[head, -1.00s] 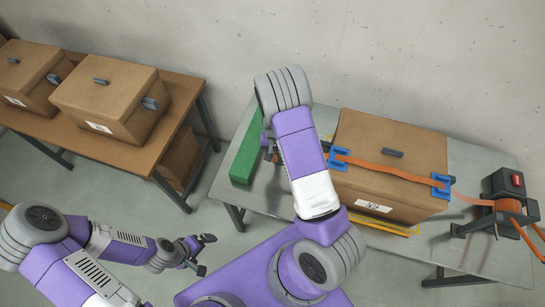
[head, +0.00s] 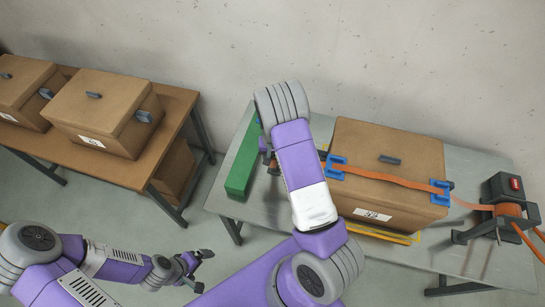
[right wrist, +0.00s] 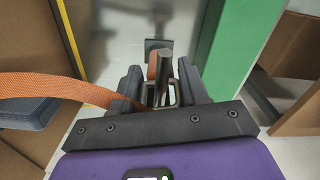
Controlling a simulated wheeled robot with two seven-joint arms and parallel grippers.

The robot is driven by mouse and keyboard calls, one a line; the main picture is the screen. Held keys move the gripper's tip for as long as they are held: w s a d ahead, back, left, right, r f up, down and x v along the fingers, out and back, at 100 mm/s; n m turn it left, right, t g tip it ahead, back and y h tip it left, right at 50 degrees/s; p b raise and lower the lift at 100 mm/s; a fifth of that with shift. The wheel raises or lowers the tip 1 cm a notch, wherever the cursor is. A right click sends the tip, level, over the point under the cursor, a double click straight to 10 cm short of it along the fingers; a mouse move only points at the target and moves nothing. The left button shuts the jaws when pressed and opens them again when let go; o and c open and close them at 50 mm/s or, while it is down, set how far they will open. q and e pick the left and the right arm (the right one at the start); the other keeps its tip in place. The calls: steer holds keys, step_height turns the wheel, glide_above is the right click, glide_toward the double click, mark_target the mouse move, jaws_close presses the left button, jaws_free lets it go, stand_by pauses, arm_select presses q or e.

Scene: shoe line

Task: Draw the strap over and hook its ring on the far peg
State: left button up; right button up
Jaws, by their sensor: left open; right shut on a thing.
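The orange strap (head: 385,176) runs from the reel on the right across the top of the cardboard box (head: 420,157), through blue corner guards (head: 335,167). In the right wrist view the strap (right wrist: 45,82) comes in from the left to my right gripper (right wrist: 157,92), which is shut on the strap's ring (right wrist: 156,97). A dark upright cylinder, seemingly the far peg (right wrist: 167,66), shows at the ring; I cannot tell whether the ring is around it. In the head view my right arm hides most of this. My left gripper (head: 198,268) is open and empty, away from the box.
A green bar (head: 242,165) stands along the left edge of the grey table (head: 462,262). The reel (head: 505,205) stands at the table's right end. A brown table (head: 135,172) at the left carries more boxes (head: 107,117). Open floor lies between the tables.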

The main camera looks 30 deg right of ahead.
steer(key=o, duration=1.2)
steer(key=shift+r, duration=0.1)
step_height(320, 180, up, 7)
steer(key=shift+r, duration=0.2)
